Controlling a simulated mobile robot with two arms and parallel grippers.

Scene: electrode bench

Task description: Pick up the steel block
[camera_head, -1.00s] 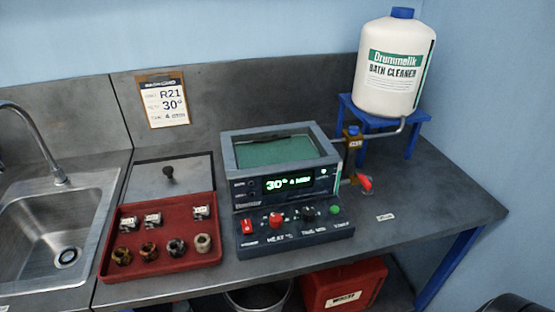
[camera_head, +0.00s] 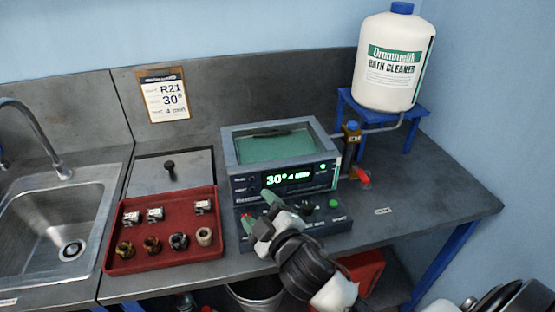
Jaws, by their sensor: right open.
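Three small silvery blocks stand in the back part of the red tray: a left one (camera_head: 131,217), a middle one (camera_head: 155,214) and a right one (camera_head: 203,206). They look like metal with pale labels too small to read; I cannot tell which is the steel block. My right gripper (camera_head: 258,211) is open and empty, with green fingertips. It is in front of the bath unit's control panel, to the right of the tray and apart from the blocks. My left gripper is not in view.
The red tray (camera_head: 162,264) also holds several round brown, dark and tan pieces in front. The bath unit (camera_head: 232,180) shows 30° and stands right of it. A sink (camera_head: 30,225) is at left, a cleaner tank (camera_head: 393,90) at back right. The right counter is mostly clear.

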